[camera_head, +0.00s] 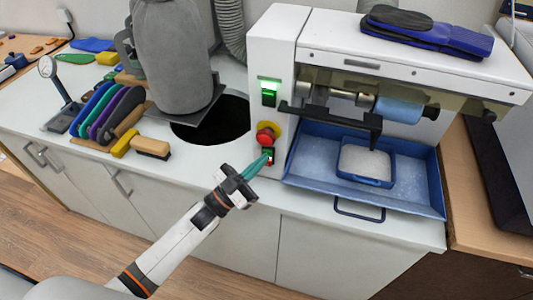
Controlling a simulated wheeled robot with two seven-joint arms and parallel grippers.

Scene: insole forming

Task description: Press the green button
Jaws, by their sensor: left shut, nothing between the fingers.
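The white machine's front panel (271,57) carries a lit green element (269,84) with a dark green switch (268,99) under it. Lower down are a red mushroom knob (266,133) on a yellow base and a small dark control box (270,153) with a bit of green and red. My left gripper (261,162) is shut and empty, its teal fingertips right at this lower box and partly covering it. I cannot tell whether they touch it. My right gripper is out of view.
A blue tray (430,185) with a smaller blue container of pale granules stands right of the panel. A grey cylinder (172,55) stands by a dark round opening (207,130) on the left.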

